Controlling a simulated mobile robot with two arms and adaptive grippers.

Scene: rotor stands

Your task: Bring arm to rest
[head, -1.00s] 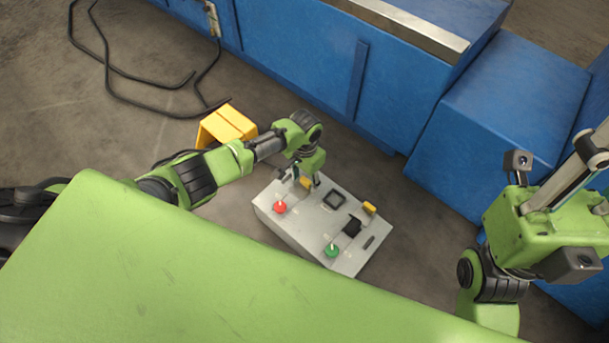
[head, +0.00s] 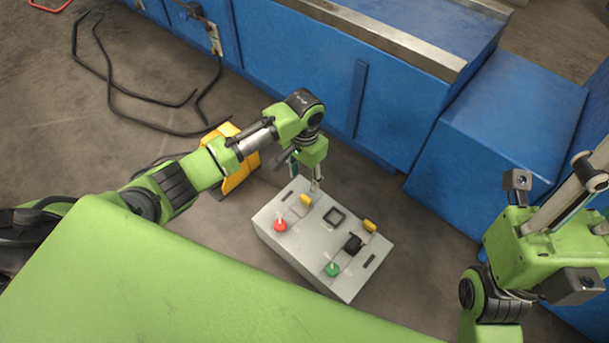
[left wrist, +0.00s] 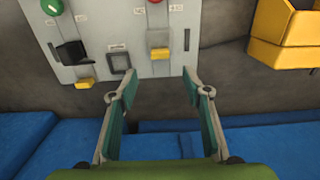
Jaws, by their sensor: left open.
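My left gripper (head: 306,178) is open and empty. It hangs over the back edge of a pale grey control box (head: 318,248) on the floor. In the left wrist view the two spread fingers of my left gripper (left wrist: 150,88) have nothing between them, and the box (left wrist: 105,35) shows beyond. The box carries a red button (head: 280,225), a green button (head: 332,269), a black switch (head: 353,243) and two yellow-tipped parts (head: 370,225). My right arm shows at the right of the head view, but its gripper fingers do not.
A blue bench (head: 300,80) with a metal-edged top runs along the back, with a blue block (head: 505,130) at its right. A yellow stand (head: 240,178) is partly behind my left arm. A black cable (head: 130,95) lies on the floor at the back left.

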